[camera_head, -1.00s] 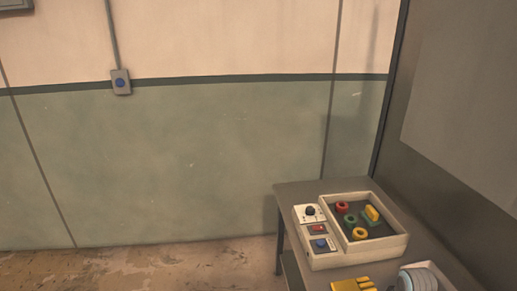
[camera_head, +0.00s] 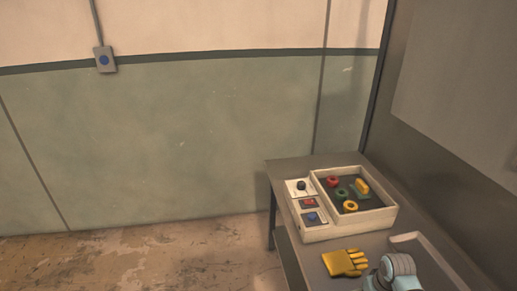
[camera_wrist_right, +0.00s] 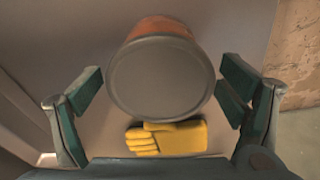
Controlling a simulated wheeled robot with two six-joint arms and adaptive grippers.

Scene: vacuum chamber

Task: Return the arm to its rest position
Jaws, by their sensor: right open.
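Part of my right arm (camera_head: 398,272), pale blue and grey, shows at the bottom right of the head view, over the table beside a yellow glove (camera_head: 345,263). In the right wrist view, my right gripper (camera_wrist_right: 163,75) has its green-padded fingers spread wide. A can (camera_wrist_right: 162,75) with a grey round end and orange side shows large between them. Whether the fingers touch it cannot be told. The glove also shows below the can in that view (camera_wrist_right: 178,138). The can is not seen in the head view. My left gripper is not in view.
The grey table (camera_head: 310,162) carries a pale box (camera_head: 385,215) with coloured rings and a control panel with knobs and buttons (camera_head: 309,203). A tray edge (camera_head: 425,243) lies at the right. A wall switch (camera_head: 104,60) hangs upper left. The floor left of the table is clear.

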